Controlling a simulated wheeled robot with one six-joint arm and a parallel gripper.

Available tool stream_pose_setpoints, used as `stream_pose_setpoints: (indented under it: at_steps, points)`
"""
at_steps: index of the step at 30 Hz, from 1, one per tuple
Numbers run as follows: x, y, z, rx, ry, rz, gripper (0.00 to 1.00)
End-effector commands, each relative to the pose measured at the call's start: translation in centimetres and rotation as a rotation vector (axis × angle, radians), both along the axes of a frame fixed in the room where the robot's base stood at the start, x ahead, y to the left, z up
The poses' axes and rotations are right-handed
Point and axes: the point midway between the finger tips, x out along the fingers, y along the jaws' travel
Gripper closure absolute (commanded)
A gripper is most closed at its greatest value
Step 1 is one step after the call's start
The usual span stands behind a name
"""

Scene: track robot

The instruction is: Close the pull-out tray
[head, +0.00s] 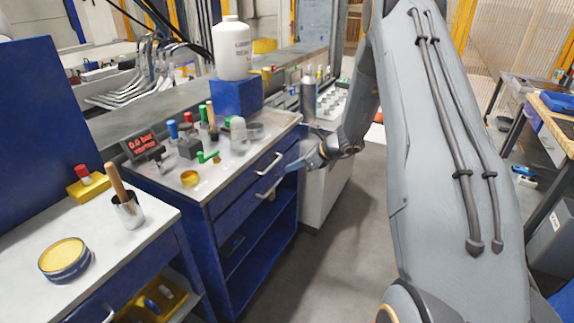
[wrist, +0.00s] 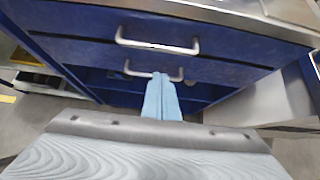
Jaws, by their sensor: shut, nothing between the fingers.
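A blue cabinet (head: 215,225) under a light worktop has two blue drawer fronts, one above the other, each with a silver bar handle. In the wrist view the upper handle (wrist: 157,41) and the lower handle (wrist: 153,72) both show. The lower front (wrist: 215,72) looks nearly in line with the upper front (wrist: 75,25); I cannot tell which is the pull-out tray or whether either stands out a little. My gripper (head: 290,168) is shut and empty beside the handles. Its pale blue fingers (wrist: 161,80) point at the lower handle and overlap it; contact is unclear.
An open blue shelf (head: 262,245) lies below the drawers. Bottles, knobs and a red-lit display (head: 140,143) stand on the worktop. A pale cabinet (head: 325,195) stands to the right. The grey floor (head: 345,265) in front is clear.

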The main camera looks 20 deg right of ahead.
Motion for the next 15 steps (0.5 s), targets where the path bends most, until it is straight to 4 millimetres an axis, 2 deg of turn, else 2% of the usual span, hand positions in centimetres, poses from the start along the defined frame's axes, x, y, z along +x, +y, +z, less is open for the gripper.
stream_pose_setpoints:
  at_steps: [9,15]
  points:
    - [-3.8,-4.3,4.4,-0.001,-0.002,-0.010,1.00]
    - [-5.2,-5.5,6.0,-0.001,0.000,-0.009,1.00]
